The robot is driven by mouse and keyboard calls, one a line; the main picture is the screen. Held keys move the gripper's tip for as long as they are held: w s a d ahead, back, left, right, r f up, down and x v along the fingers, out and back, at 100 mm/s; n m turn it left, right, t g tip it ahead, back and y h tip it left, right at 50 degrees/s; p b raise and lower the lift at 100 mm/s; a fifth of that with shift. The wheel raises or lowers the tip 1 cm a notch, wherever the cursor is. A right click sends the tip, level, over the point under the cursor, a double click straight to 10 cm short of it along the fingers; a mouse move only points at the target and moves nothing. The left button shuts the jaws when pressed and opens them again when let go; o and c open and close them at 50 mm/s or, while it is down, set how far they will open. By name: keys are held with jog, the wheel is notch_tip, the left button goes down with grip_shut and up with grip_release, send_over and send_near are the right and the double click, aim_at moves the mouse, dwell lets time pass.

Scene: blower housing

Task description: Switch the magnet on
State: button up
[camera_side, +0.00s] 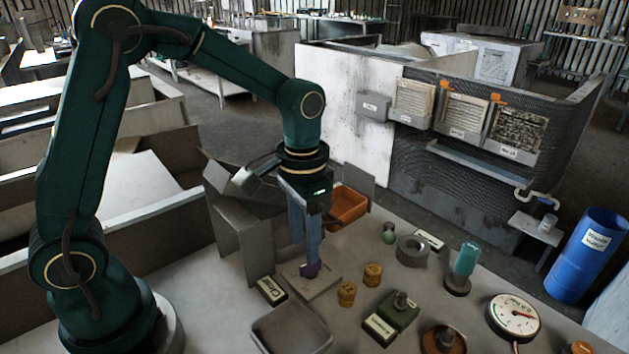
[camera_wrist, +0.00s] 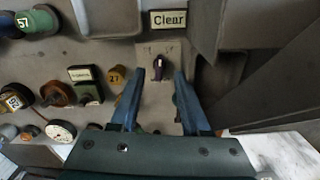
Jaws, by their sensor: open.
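My gripper (camera_side: 305,264) points down over the plate. In the wrist view its two blue fingers (camera_wrist: 159,76) are apart with nothing held between them. I cannot tell whether a finger touches the knob. The marks by the knob are too small to read.
A "Clear" sign (camera_wrist: 168,19) lies beside the plate. An empty grey tray (camera_side: 290,332), brass weights (camera_side: 346,294), a green labelled block (camera_side: 391,318) and a dial gauge (camera_side: 514,317) stand nearby. Grey bins (camera_side: 240,230) and an orange bin (camera_side: 347,205) stand behind my gripper.

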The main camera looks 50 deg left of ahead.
aim_at(305, 265)
jog(key=shift+f, duration=2.4)
grip_shut()
